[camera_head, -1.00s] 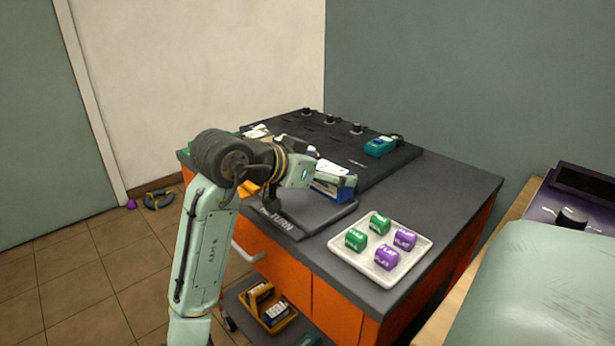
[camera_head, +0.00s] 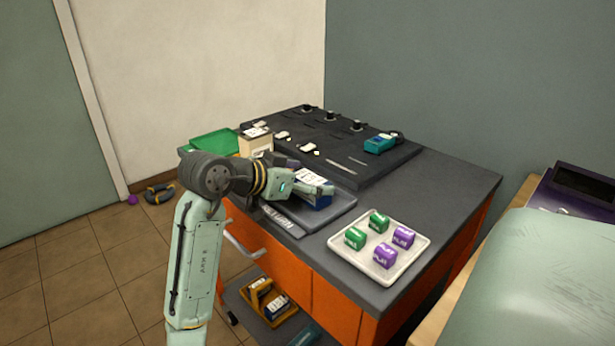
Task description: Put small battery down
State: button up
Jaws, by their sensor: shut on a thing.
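The small battery (camera_head: 319,200), blue with a white labelled top, is between the fingers of my gripper (camera_head: 316,188) on the orange cabinet's worktop. My gripper reaches in from the left and is shut on it. The battery is upright over the dark grey return tray (camera_head: 345,205). I cannot tell whether its base touches the tray. My fingers hide part of the battery, and my wrist covers the tray's left side.
A white tray (camera_head: 349,263) with several green and purple blocks stands at the front right. Behind are a dark slotted board (camera_head: 300,135), a teal device (camera_head: 380,144), a cream box (camera_head: 256,142) and a green tray (camera_head: 213,143). The worktop's right side is clear.

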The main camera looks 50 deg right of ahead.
jog(key=o, duration=1.7)
jog(key=shift+f, duration=0.1)
jog(key=shift+r, duration=0.25)
jog(key=shift+a, duration=0.4)
jog(key=b+v, duration=0.1)
jog(key=v, duration=1)
jog(key=shift+r, duration=0.15)
jog(key=shift+a, duration=0.1)
